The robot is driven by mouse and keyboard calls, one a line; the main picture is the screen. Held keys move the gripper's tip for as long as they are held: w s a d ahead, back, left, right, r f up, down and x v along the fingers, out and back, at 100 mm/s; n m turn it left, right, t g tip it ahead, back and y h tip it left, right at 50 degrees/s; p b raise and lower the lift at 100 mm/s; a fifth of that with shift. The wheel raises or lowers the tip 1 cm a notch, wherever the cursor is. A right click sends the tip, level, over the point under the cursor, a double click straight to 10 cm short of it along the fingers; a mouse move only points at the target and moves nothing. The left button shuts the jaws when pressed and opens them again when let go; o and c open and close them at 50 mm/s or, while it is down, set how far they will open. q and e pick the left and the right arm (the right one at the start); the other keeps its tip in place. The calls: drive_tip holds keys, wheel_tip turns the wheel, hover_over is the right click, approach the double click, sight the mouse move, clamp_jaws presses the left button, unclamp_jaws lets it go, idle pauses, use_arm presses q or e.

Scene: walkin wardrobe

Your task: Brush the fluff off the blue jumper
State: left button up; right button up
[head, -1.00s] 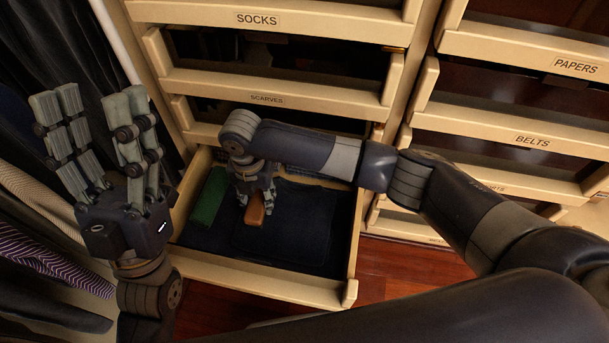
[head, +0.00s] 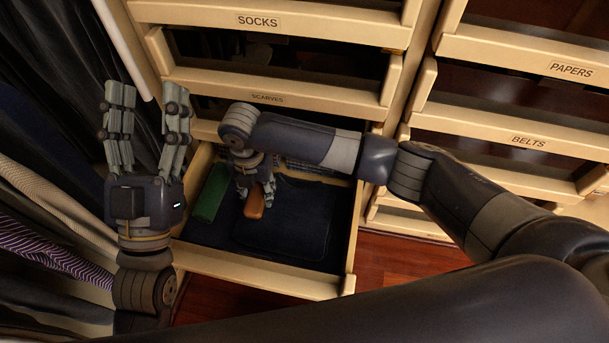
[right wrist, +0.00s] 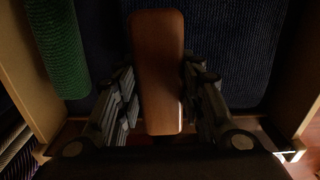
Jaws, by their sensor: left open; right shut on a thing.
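The dark blue jumper (head: 290,222) lies folded in the open lower drawer (head: 262,279). No fluff can be made out on it at this size. My right gripper (head: 258,193) reaches down into the drawer and is shut on an orange-brown brush (head: 255,203), held over the left part of the jumper. In the right wrist view the brush (right wrist: 158,70) sits between the fingers, and the ribbed jumper (right wrist: 228,55) is beneath; the brush's underside is hidden. My left gripper (head: 147,130) is open and empty, raised left of the drawer.
A green rolled item (head: 211,193) lies along the drawer's left side, beside the jumper. Above are the closed-in scarves drawer (head: 268,98) and socks drawer (head: 270,22). Clothes hang at left, including a purple striped one (head: 45,246). Wood floor shows at the front right.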

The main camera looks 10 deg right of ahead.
drive_tip(key=shift+r+p, duration=0.3)
drive_tip(key=shift+r, duration=0.2)
drive_tip(key=shift+r+p, duration=0.25)
drive_tip(key=shift+p, duration=0.3)
drive_tip(key=shift+r, duration=0.2)
drive_tip(key=shift+r+p, duration=0.2)
drive_tip(key=shift+p, duration=0.3)
drive_tip(key=shift+r+p, duration=0.25)
drive_tip(key=shift+p, duration=0.1)
use_arm(q)
wheel_tip(320, 180, down, 20)
drive_tip(key=w+a+g+y, duration=0.1)
drive_tip(key=g+y, duration=0.3)
drive_tip(key=g, duration=0.7)
drive_tip(key=shift+w+a+r+n+g+p, duration=0.2)
drive_tip(key=shift+w+a+n+g+p, duration=0.1)
drive_tip(key=shift+a+p, duration=0.2)
use_arm(e)
drive_tip(key=shift+r, duration=0.35)
